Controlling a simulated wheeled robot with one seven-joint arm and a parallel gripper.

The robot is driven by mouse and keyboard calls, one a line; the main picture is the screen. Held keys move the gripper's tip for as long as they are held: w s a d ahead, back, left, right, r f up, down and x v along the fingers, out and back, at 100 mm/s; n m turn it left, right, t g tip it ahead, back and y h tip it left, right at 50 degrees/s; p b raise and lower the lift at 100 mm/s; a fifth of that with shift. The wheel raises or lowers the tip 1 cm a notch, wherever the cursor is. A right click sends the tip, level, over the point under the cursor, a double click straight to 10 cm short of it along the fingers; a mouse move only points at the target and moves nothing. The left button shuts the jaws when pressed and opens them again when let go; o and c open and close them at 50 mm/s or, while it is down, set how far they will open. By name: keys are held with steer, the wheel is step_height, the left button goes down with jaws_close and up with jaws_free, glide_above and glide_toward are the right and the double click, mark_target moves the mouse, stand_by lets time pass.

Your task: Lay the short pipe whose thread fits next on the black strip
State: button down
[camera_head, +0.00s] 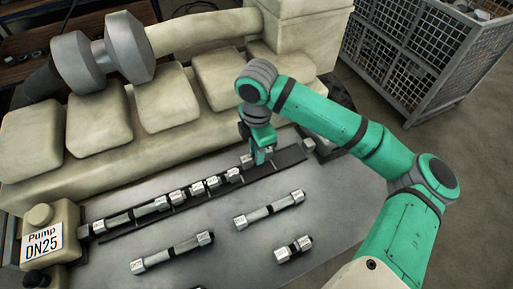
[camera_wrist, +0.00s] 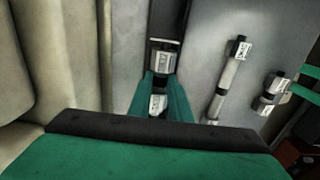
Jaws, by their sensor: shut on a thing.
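My gripper (camera_head: 262,157) is at the right part of the black strip (camera_head: 286,158), low over it, and is shut on a short pipe (camera_head: 247,161). In the wrist view the gripper (camera_wrist: 163,98) has a green finger on each side of this pipe (camera_wrist: 157,104), whose white label shows; the fingers hide part of it. A row of pipes with silver end nuts (camera_head: 179,196) lies along the strip to the left of the gripper. I cannot tell whether the held pipe touches the strip or its neighbour. Another short pipe (camera_head: 294,248) lies loose on the bench.
Two longer pipes, one at front left (camera_head: 172,252) and one in the middle (camera_head: 269,209), lie on the grey bench top (camera_head: 340,215). The pump with a DN25 sign (camera_head: 42,243) stands at the strip's left end. The cream engine (camera_head: 165,100) rises behind. A mesh crate (camera_head: 425,55) stands back right.

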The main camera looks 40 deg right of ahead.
steer(key=shift+w+f, duration=0.1)
steer(key=shift+f, duration=0.45)
steer(key=shift+s+d+f, duration=0.15)
steer(key=shift+s+f, duration=0.1)
steer(key=shift+f, duration=0.25)
steer(key=shift+w+a+f, duration=0.15)
steer(key=shift+a+f, duration=0.1)
steer(key=shift+f, duration=0.45)
steer(key=shift+d+f, duration=0.1)
steer(key=shift+f, duration=0.25)
steer(key=shift+f, duration=0.15)
